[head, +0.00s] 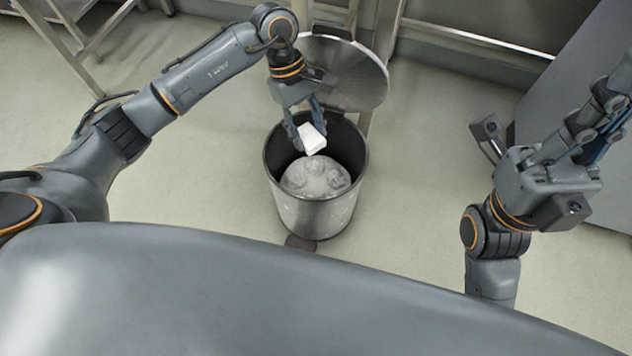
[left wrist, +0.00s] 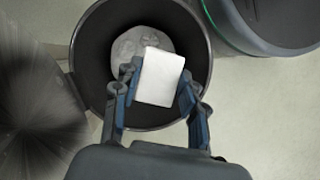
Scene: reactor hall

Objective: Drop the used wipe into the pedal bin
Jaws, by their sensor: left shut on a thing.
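The used wipe (head: 312,139) is a small white folded pad. My left gripper (head: 308,130) is shut on it and holds it over the mouth of the pedal bin. The wipe also shows between the fingers in the left wrist view (left wrist: 160,77). The pedal bin (head: 316,213) is a round metal bin with a dark inside, standing on the floor. Its round lid (head: 352,78) is up at the back. Greyish crumpled contents (head: 315,178) lie inside. My right gripper (head: 600,120) is at the right, away from the bin; its fingers are partly cut off by the frame edge.
A grey cabinet-like block (head: 570,95) stands at the right. Metal frame legs (head: 75,45) are at the upper left, and a metal post rises behind the bin. The pale floor (head: 425,160) right of the bin is clear.

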